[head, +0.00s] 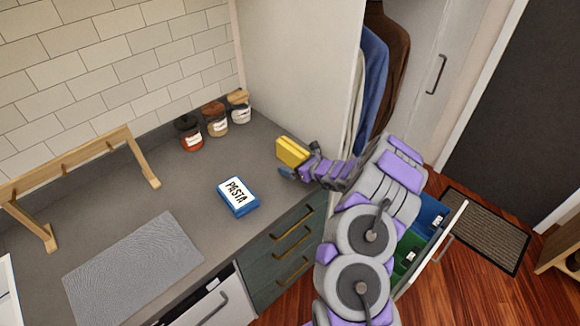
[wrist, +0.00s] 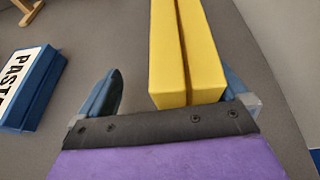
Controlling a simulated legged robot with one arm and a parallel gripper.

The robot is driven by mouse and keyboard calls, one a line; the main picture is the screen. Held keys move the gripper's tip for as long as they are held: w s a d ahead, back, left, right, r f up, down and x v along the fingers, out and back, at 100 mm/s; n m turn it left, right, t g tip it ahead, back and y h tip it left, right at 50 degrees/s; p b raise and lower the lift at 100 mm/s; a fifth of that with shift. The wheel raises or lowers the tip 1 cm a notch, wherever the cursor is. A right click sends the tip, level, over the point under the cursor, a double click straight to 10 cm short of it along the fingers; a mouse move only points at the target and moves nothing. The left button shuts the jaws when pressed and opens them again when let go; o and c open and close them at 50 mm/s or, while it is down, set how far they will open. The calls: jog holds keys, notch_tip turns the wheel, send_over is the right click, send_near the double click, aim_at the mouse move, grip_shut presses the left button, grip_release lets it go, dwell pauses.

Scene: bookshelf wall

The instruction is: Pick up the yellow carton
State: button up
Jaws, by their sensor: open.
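The yellow carton (head: 292,151) is a small block with a groove along it, on the grey counter near its right end. In the wrist view the yellow carton (wrist: 186,55) lies between my fingers, close to the right finger and clear of the left one. My gripper (head: 290,167) is open, with its blue fingers at the carton. In the wrist view my gripper (wrist: 172,88) shows a wide gap on the carton's left side. The right finger is partly hidden behind the carton, so I cannot tell whether they touch.
A blue and white pasta box (head: 238,197) lies left of the carton; it also shows in the wrist view (wrist: 30,92). Several jars (head: 216,119) stand at the back wall. A wooden rack (head: 75,165) and grey mat (head: 134,268) are further left. An open drawer (head: 428,250) is below right.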

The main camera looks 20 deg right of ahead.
jog(key=a, duration=0.1)
jog(key=w+a, duration=0.1)
jog(key=a, duration=0.1)
jog(key=shift+w, duration=0.1)
jog(key=shift+d+f, duration=0.2)
jog(key=shift+d, duration=1.35)
jog(key=c, duration=0.4)
jog(key=shift+c, duration=0.5)
jog(key=a, duration=0.2)
jog(key=shift+a+r, duration=0.2)
jog(key=shift+a, duration=0.1)
jog(key=c, duration=0.6)
jog(key=shift+c, duration=0.8)
jog(key=shift+d, duration=0.3)
jog(key=shift+c, duration=0.7)
jog(key=shift+d+f, duration=0.15)
jog(key=shift+d, duration=0.55)
jog(key=shift+c, duration=0.8)
